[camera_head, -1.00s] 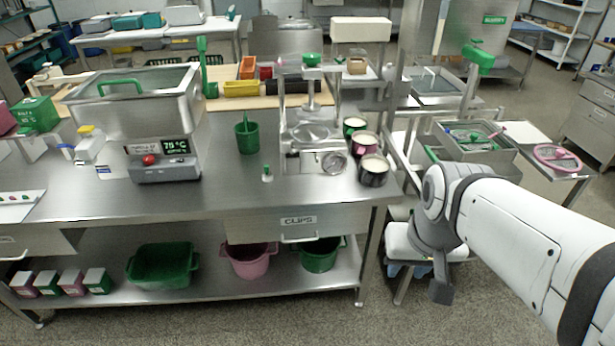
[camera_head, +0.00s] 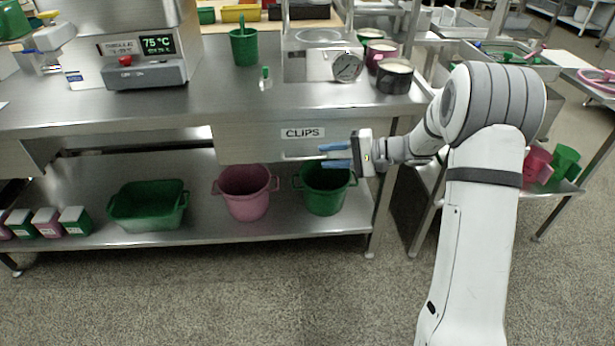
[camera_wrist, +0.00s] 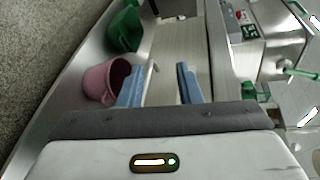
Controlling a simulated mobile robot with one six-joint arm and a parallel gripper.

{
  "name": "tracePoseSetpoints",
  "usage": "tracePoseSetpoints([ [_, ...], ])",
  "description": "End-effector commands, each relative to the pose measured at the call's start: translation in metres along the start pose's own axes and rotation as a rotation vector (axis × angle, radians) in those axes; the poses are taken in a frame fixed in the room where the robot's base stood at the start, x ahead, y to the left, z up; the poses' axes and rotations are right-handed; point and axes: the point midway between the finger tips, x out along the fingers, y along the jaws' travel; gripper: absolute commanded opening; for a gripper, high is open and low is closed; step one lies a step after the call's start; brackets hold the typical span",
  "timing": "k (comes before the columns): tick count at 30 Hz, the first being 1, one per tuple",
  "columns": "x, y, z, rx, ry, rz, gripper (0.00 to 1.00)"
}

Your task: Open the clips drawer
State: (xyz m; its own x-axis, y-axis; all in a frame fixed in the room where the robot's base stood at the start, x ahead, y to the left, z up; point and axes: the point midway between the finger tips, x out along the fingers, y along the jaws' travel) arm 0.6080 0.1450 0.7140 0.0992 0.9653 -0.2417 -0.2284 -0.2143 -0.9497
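The clips drawer (camera_head: 245,143) is under the front edge of the steel table, with a "CLIPS" label and a pale bar handle (camera_head: 298,157) below it. The drawer looks shut. My gripper (camera_head: 324,156) is open, its two blue fingers pointing left at the right end of the handle, one higher than the other. In the wrist view, my gripper (camera_wrist: 158,84) has its fingers apart. The handle (camera_wrist: 152,76) shows there as a thin bar between them, nearer the left finger. I cannot tell whether a finger touches it.
On the shelf below stand a green bucket (camera_head: 325,190), a pink bucket (camera_head: 246,195) and a green tub (camera_head: 148,208). A table leg (camera_head: 381,205) is close beneath my wrist. A gauge device (camera_head: 320,62) and cups (camera_head: 394,77) stand on the table above. The floor in front is clear.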

Motion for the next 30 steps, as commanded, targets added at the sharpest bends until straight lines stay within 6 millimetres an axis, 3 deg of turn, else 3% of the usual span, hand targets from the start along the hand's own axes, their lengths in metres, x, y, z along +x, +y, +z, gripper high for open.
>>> tracePoseSetpoints([
  [1, 0.007, 0.026, -0.02, 0.007, 0.017, -0.05, 0.32],
  [7, 0.012, 0.047, -0.056, 0.004, 0.069, -0.168, 0.32],
  [11, 0.018, 0.046, -0.061, 0.001, 0.075, -0.184, 0.32],
  [24, 0.08, 0.035, -0.065, 0.001, 0.074, -0.181, 0.32],
  [30, 0.088, 0.032, -0.065, 0.004, 0.075, -0.182, 0.32],
])
